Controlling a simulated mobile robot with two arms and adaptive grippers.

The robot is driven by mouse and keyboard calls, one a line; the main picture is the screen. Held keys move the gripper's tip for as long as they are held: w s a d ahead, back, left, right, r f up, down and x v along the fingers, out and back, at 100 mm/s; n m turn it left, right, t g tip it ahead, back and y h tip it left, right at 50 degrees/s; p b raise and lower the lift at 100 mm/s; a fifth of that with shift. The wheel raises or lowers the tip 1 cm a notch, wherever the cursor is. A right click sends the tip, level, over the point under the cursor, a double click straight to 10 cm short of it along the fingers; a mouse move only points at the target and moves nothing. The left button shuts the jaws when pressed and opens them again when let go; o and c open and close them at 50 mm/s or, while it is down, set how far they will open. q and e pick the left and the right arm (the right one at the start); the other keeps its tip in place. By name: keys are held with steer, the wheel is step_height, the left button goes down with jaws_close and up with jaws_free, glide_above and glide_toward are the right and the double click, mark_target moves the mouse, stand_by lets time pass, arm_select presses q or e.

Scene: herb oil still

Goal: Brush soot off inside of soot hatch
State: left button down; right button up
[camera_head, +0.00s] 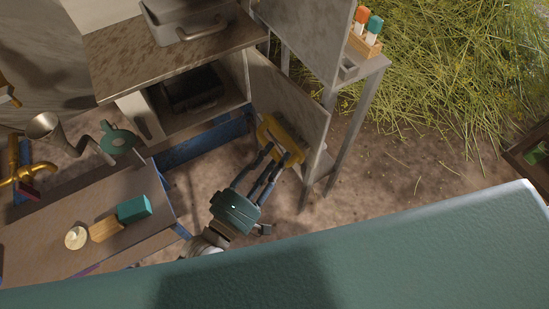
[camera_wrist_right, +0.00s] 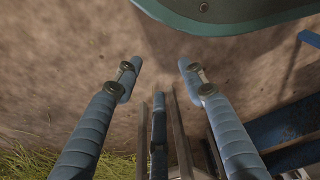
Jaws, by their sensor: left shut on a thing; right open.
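The soot hatch is a grey stove-like box with a dark opening (camera_head: 196,92), and its flat grey door (camera_head: 292,97) stands open to the right. My left gripper (camera_head: 274,160) is shut on a yellow brush (camera_head: 281,134). The brush overlaps the lower part of the open door's face; I cannot tell whether it touches, and its bristles are not clearly visible. In the right wrist view my right gripper (camera_wrist_right: 160,68) is open and empty, with bare ground behind it.
A wooden bench (camera_head: 60,228) at left bears a teal block (camera_head: 134,209), a yellowish block and a round pale item. A metal stand (camera_head: 343,125) with a rack of orange- and teal-topped bottles (camera_head: 366,40) is close to the door. Bare dirt lies right of it.

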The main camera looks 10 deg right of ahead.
mark_target(262, 143)
arm_select(q)
steer(key=shift+w+a, duration=0.35)
steer(key=shift+w, duration=0.45)
steer(key=w, duration=0.1)
steer(key=w+a, duration=0.1)
steer(key=w+b, duration=0.1)
steer(key=shift+a, duration=0.25)
steer(key=shift+w+a+r+b, duration=0.1)
steer(key=shift+w+a+b, duration=0.2)
steer(key=shift+w, duration=0.45)
steer(key=shift+w+a+f+b, duration=0.1)
steer(key=shift+w+a+b, duration=0.25)
steer(key=shift+w, duration=0.35)
steer(key=shift+w+a+r+b, duration=0.1)
steer(key=shift+w+a+b, duration=0.2)
steer(key=shift+w, duration=0.45)
arm_select(e)
steer(key=w+r, duration=0.4)
steer(key=r, duration=0.5)
steer(key=shift+w+a+t, duration=0.25)
steer(key=shift+a+t, duration=0.05)
steer(key=shift+a, duration=0.05)
